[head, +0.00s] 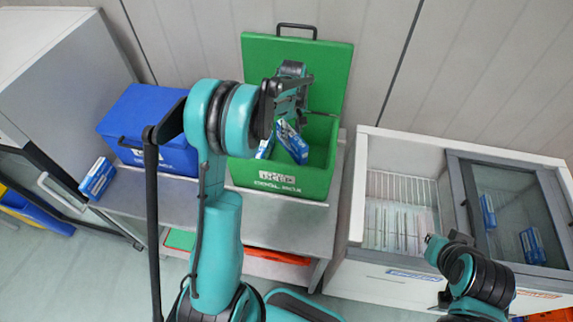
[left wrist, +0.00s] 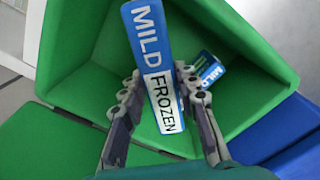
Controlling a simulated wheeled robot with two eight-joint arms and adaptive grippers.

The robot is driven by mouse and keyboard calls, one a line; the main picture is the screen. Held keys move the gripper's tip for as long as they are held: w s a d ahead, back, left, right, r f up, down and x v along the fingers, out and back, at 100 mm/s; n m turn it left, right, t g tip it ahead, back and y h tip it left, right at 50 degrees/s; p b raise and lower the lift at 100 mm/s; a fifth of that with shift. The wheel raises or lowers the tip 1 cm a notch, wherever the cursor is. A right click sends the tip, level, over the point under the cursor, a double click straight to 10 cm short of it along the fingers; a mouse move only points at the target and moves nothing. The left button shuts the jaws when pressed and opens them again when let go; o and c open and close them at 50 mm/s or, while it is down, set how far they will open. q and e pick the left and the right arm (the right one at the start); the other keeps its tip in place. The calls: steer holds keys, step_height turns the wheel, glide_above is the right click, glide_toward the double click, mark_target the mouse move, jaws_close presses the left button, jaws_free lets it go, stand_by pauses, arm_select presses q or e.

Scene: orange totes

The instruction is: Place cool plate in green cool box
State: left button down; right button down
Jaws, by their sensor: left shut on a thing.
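The green cool box (head: 307,182) stands open on the bench, its lid tilted up behind it. My left gripper (head: 285,112) is over the box and shut on a blue and white cool plate (head: 293,144). In the left wrist view the held plate (left wrist: 148,42) reads "MILD" and "FROZEN" and stands between the fingers (left wrist: 158,98), over the green interior. A second blue plate (left wrist: 207,70) is inside the box, beyond the right finger. Whether the held plate touches the box floor cannot be told. My right arm is at the lower right; its fingers cannot be made out.
A closed blue box (head: 150,130) stands left of the green one. Another blue plate (head: 97,177) is at the bench's left end. A white chest freezer (head: 352,215) with a sliding glass lid and blue packs (head: 532,245) stands to the right.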

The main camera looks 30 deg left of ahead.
mark_target(292, 156)
arm_select(q)
step_height(292, 156, down, 9)
steer(key=shift+w+r+b, duration=0.1)
steer(key=shift+r+b, duration=0.1)
steer(key=shift+b, duration=0.65)
steer(key=shift+f+b, duration=0.3)
steer(key=shift+f, duration=1.9)
steer(key=c, duration=1.1)
jaws_free()
steer(key=shift+f, duration=0.1)
steer(key=shift+c, duration=0.2)
